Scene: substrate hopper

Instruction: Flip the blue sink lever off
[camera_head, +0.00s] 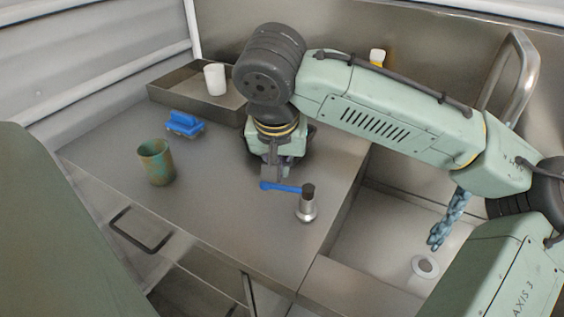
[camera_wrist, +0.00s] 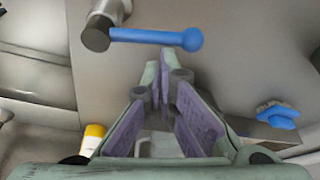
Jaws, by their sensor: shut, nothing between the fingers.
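The blue lever (camera_head: 281,187) sticks out to the left from the top of a metal post with a dark cap (camera_head: 307,198), at the right edge of the counter beside the sink. In the wrist view the lever (camera_wrist: 155,37) runs sideways from the dark cap (camera_wrist: 97,36) to its round blue end. My gripper (camera_head: 271,174) is shut and empty. It points down just behind the lever's free end in the head view. In the wrist view my fingers (camera_wrist: 162,75) end close to the lever near its round end. I cannot tell whether they touch it.
A green-brown cup (camera_head: 156,162) and a blue brush-like block (camera_head: 185,124) stand on the counter to the left. A metal tray (camera_head: 180,92) with a white cup (camera_head: 215,79) lies behind. The sink (camera_head: 385,235) with its curved faucet (camera_head: 521,75) is at the right. The front counter is clear.

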